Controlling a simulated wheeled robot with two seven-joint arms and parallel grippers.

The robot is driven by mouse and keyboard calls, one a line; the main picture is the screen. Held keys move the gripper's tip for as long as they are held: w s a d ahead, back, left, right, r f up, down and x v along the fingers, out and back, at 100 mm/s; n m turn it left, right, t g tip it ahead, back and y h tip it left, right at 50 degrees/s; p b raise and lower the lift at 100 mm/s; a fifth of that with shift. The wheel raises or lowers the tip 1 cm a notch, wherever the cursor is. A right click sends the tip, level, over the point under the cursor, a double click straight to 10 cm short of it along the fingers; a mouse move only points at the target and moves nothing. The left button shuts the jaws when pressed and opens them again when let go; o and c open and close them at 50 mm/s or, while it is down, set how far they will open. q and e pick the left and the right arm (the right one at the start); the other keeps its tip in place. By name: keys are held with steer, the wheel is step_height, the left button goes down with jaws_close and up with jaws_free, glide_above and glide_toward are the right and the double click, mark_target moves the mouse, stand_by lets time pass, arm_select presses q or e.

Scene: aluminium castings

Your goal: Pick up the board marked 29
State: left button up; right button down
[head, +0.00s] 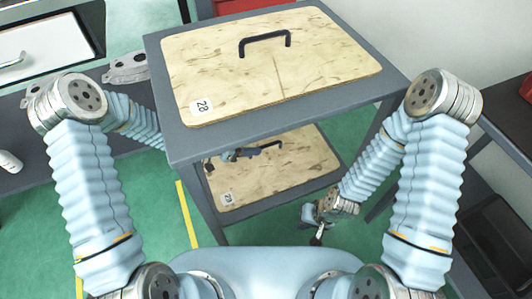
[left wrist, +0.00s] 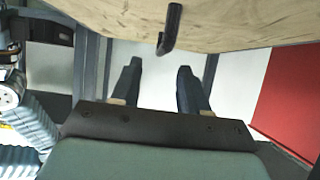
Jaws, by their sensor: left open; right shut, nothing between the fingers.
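The board marked 29 (head: 292,168) is a pale wooden sheet on the lower shelf of the grey rack, partly hidden under the upper shelf. Its small white label (head: 227,199) is near the front left corner. Its black handle (head: 268,146) shows only in part. My left gripper (head: 240,154) is above this board, beside the handle's left end. In the left wrist view my left gripper (left wrist: 160,85) is open and empty, with the handle (left wrist: 170,28) just ahead of its fingers. My right gripper (head: 317,238) is shut and empty, low beside the rack.
Castings (head: 128,68) lie on a dark bench at left. Dark furniture stands at right. Green floor shows around the rack.

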arm_select(q)
steer(key=x, duration=0.5)
steer(key=shift+w+a+f, duration=0.1)
steer(key=shift+a+f, duration=0.05)
steer(key=shift+f, duration=0.15)
jaws_close()
